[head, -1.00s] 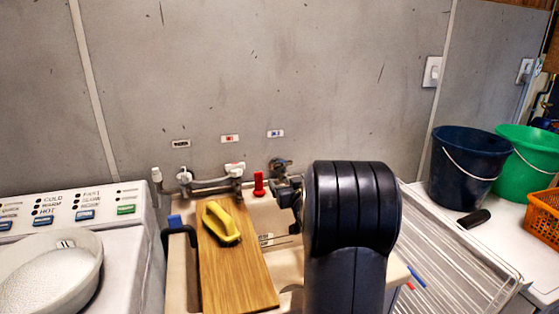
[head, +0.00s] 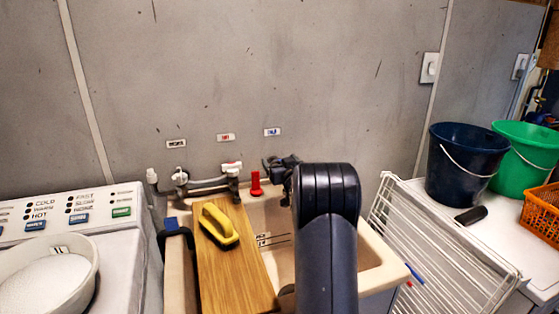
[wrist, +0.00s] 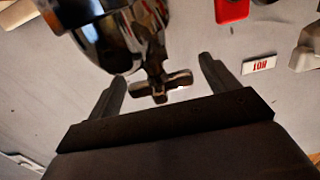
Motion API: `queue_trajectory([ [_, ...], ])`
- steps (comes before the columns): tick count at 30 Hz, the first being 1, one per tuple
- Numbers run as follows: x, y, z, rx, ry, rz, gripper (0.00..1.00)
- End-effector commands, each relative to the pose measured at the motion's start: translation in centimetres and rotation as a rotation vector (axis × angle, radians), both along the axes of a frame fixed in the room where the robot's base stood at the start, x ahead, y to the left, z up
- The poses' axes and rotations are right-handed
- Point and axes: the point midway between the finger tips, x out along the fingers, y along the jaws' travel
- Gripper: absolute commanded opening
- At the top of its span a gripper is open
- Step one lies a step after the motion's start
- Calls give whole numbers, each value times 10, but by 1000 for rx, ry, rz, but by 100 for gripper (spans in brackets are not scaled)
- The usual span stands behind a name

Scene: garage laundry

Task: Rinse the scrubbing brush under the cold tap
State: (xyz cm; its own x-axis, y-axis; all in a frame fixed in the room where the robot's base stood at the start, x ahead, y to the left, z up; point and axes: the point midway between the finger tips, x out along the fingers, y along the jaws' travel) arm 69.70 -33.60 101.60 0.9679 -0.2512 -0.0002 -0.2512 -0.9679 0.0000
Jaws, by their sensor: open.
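The scrubbing brush (head: 219,227), yellow with a dark underside, lies on a wooden board (head: 238,265) laid across the sink (head: 378,256). My gripper (head: 279,164) is at the wall below the blue-marked label (head: 272,132), partly hidden by my arm. In the wrist view my gripper (wrist: 163,88) is open. A dark metal cross-shaped tap handle (wrist: 160,86) shows between its fingers, apart from both as far as I can tell. It appears to be the cold tap's handle. The hot label (wrist: 259,64) is to its right there.
A white-handled tap (head: 231,170) and a red upright piece (head: 255,183) stand left of my gripper. A washing machine (head: 112,262) is at left. A white wire rack (head: 440,240), blue bucket (head: 462,165), green bucket (head: 524,148) and orange basket (head: 542,215) are at right.

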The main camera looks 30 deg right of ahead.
Motion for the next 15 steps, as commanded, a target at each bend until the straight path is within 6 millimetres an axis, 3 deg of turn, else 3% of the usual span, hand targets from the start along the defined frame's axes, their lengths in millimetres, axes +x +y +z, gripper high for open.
queue_trajectory([
  [13,8,-2,0,0,0,0,82],
  [15,8,-2,0,0,0,0,76],
])
